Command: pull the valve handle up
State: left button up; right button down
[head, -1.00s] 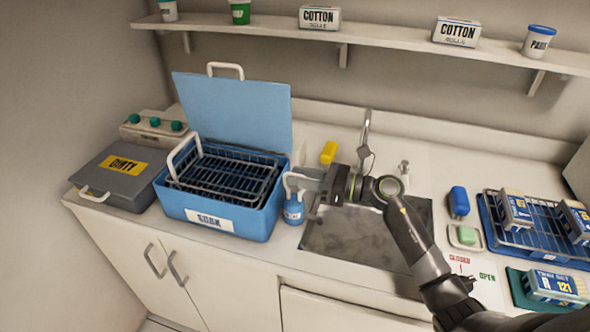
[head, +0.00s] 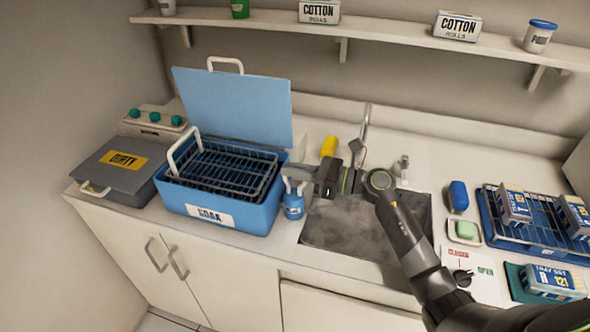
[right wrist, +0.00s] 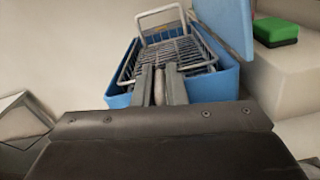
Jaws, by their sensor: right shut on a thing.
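My right gripper (head: 304,172) is at the right end of the blue soak tub, above a small blue container (head: 293,208). Its jaws are shut on a pale handle (right wrist: 160,88), seen upright between the fingers in the right wrist view. In the head view a white loop handle (head: 286,184) shows just below the jaws, its top hidden by them. I cannot tell from the pictures that this is a valve handle. A card marked CLOSED and OPEN (head: 484,271) lies at the counter's front right. My left gripper is not in view.
The lidded soak tub (head: 258,217) holds a wire basket (head: 232,172). The sink (head: 345,232) and faucet (head: 366,125) are close to my right arm. A yellow item (head: 328,146), blue item (head: 457,196) and soap dish (head: 478,240) stand around the sink.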

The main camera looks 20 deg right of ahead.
notch_tip(320, 180, up, 4)
jog(key=shift+f+p, duration=0.2)
jog(key=shift+p, duration=0.6)
jog(key=c, duration=1.5)
grip_release()
jog(key=shift+f, duration=0.1)
jog(key=shift+d, duration=0.1)
jog(key=shift+s+d+f+b, duration=0.1)
jog(key=shift+s+d+b, duration=0.15)
jog(key=shift+b, duration=0.05)
jog(key=b+v, duration=0.6)
jog(key=v, duration=1)
jog(key=shift+s+d, duration=0.15)
jog(key=shift+d, duration=0.1)
